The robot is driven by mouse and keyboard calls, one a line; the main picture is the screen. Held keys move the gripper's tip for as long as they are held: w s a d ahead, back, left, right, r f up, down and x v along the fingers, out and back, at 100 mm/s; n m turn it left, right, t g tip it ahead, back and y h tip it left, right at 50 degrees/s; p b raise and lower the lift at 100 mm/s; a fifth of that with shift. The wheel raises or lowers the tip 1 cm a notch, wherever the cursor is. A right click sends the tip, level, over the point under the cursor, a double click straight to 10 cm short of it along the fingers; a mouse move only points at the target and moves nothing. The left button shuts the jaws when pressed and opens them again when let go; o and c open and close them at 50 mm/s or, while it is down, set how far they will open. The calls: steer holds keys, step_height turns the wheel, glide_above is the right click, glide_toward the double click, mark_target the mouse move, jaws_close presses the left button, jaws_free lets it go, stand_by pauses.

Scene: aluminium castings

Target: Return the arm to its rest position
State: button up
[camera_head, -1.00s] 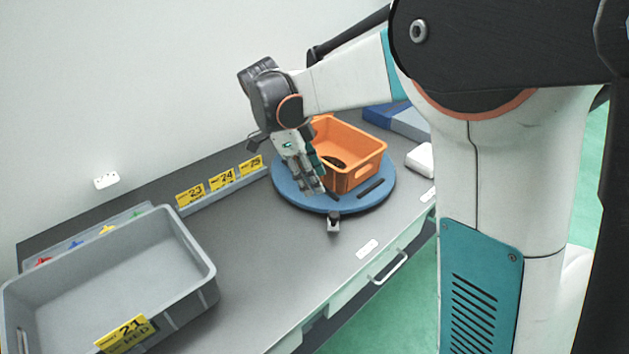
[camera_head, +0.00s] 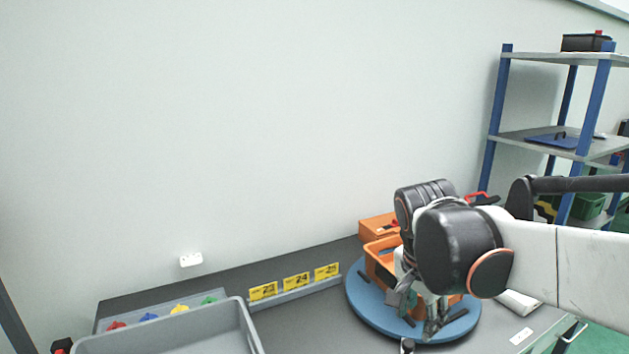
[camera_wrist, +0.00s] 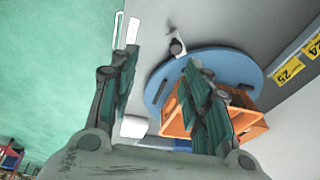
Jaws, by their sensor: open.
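My gripper (camera_wrist: 160,85) is open and empty in the wrist view, with its two green-padded fingers spread apart. In the head view my gripper (camera_head: 420,318) points down over the blue round turntable (camera_head: 362,308), in front of the orange bin (camera_head: 376,265). My wrist hides much of the bin there. In the wrist view the bin (camera_wrist: 178,122) lies partly behind the right finger, on the turntable (camera_wrist: 232,62). A small dark-and-metal part (camera_wrist: 177,47) stands on the grey table at the turntable's edge.
A grey crate (camera_head: 240,322) stands at the lower left, with coloured pieces behind it. Yellow number signs (camera_head: 296,281) line the table's back edge. A second orange bin (camera_head: 376,227) sits behind the turntable. A blue-post shelf (camera_head: 497,115) stands at the right.

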steer(key=s+f+n+t+y, duration=0.1)
steer(key=s+n+t, duration=0.4)
steer(key=s+n, duration=0.6)
steer(key=shift+s+d+f+n+y, duration=0.3)
steer(key=shift+f+n+y, duration=0.1)
stand_by(0.3)
